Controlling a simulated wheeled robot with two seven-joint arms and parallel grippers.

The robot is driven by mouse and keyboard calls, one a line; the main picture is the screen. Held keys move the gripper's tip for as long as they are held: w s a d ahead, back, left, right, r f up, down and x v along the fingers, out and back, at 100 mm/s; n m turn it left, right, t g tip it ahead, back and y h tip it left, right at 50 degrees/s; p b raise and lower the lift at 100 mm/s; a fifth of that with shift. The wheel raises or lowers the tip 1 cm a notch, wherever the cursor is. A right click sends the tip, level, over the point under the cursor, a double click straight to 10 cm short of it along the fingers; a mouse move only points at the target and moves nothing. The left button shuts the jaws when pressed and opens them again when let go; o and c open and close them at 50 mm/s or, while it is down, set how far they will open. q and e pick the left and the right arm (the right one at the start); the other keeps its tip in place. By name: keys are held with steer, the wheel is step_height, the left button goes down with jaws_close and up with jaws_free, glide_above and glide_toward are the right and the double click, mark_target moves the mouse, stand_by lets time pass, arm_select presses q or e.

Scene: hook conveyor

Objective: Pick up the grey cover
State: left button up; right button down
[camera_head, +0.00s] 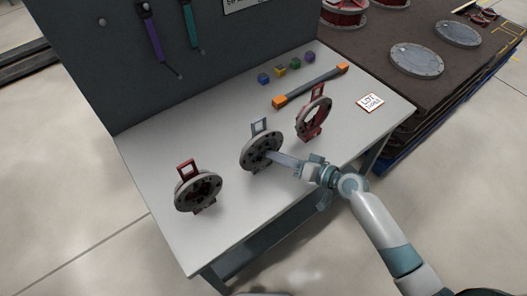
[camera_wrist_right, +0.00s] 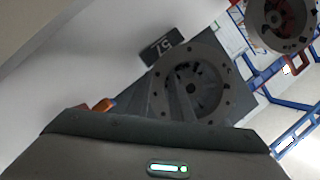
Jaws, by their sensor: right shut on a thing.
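The grey cover (camera_head: 262,136) is a round flange with a ring of holes and a grey handle on top. It stands upright in the middle of the white table. My right gripper (camera_head: 273,156) reaches in from the right and is shut on the grey cover at its front face. In the right wrist view the cover (camera_wrist_right: 218,73) lies straight ahead, with the fingers partly over its left side. The exact contact is hard to see at this size. My left gripper is not in view.
A red-handled cover (camera_head: 200,190) stands to the left and a red ring-shaped one (camera_head: 315,115) to the right. An orange-ended bar (camera_head: 312,87), small coloured cubes (camera_head: 280,71) and a label card (camera_head: 370,102) lie behind. A dark pegboard (camera_head: 110,70) closes the back.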

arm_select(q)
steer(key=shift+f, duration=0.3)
arm_select(e)
step_height(320, 180, up, 10)
steer(key=shift+f, duration=0.1)
stand_by(0.3)
stand_by(0.4)
steer(key=b, duration=0.2)
glide_toward(274, 133)
steer(key=s+d+r, duration=0.2)
steer(key=d+r, duration=0.4)
steer(key=d, duration=0.3)
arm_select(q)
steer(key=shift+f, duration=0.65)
arm_select(e)
steer(key=shift+s+f+g+y, duration=0.1)
steer(key=shift+f+g+y, duration=0.05)
steer(key=shift+g+y, duration=0.2)
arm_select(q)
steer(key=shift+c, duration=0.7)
arm_select(e)
steer(key=shift+a, duration=0.1)
